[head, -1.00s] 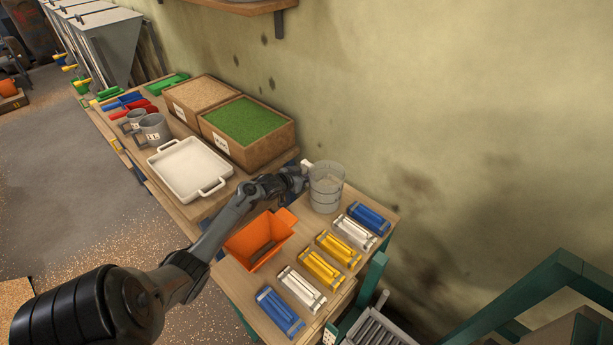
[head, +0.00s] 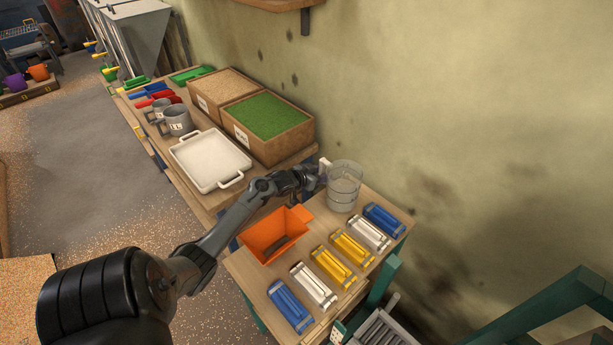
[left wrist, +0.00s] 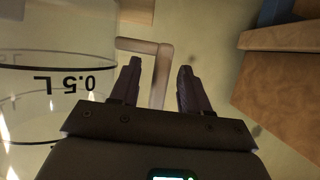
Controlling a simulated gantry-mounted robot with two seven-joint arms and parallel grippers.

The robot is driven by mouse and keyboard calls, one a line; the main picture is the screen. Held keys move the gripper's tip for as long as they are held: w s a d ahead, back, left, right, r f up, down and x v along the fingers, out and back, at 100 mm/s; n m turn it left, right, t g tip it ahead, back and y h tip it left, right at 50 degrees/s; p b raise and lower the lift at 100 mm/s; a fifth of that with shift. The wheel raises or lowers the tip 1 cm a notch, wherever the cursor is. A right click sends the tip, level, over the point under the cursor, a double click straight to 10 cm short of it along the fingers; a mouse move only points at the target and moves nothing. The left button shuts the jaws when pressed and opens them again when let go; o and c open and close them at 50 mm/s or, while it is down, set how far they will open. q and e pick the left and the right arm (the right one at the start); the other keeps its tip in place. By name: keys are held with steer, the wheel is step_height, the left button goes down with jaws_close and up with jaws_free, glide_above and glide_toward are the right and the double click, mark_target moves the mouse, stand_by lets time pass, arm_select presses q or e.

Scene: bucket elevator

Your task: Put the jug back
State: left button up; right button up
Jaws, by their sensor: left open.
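The clear jug (head: 346,190) stands upright at the back left of the near table (head: 240,268), by the wall. Its pale handle (head: 322,168) points toward my left gripper (head: 309,178). In the left wrist view the jug (left wrist: 55,75) fills the left side, with an upside-down 0.5 L mark. My left gripper (left wrist: 155,82) is open there, and the handle (left wrist: 160,75) shows between its fingers. I cannot tell whether the fingers touch it. My right gripper is not in view.
An orange bucket (head: 262,233) stands beside my arm. Several blue, white and yellow pieces (head: 330,266) lie on the table. Beyond are a white tray (head: 188,155), grey measuring mugs (head: 177,122) and two boxes, one with green grains (head: 266,115).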

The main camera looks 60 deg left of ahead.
arm_select(q)
steer(key=p+v, duration=0.2)
steer(key=v, duration=0.8)
